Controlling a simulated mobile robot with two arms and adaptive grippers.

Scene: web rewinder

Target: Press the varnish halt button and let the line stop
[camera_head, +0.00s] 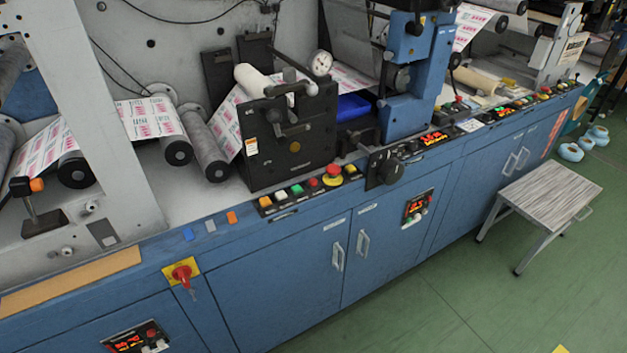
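Neither of my grippers is in view. A row of small buttons (296,190) runs along the front edge of the blue machine, below the black unit with the dial. It has orange, white, green, red and yellow caps. A larger red mushroom button (332,172) on a yellow ring stands near its right end. A smaller red button (313,183) is just left of it. More coloured buttons (545,91) line the edge farther right, small in view. Labels are too small to read, so I cannot tell which button is the varnish halt button. Printed web (150,118) runs over the rollers.
A red rotary switch (182,272) on a yellow plate sits on the front at left. A black knob (390,171) and cabinet handles (363,243) stick out. A grey step stool (545,190) stands at right. The green floor in front is otherwise largely clear.

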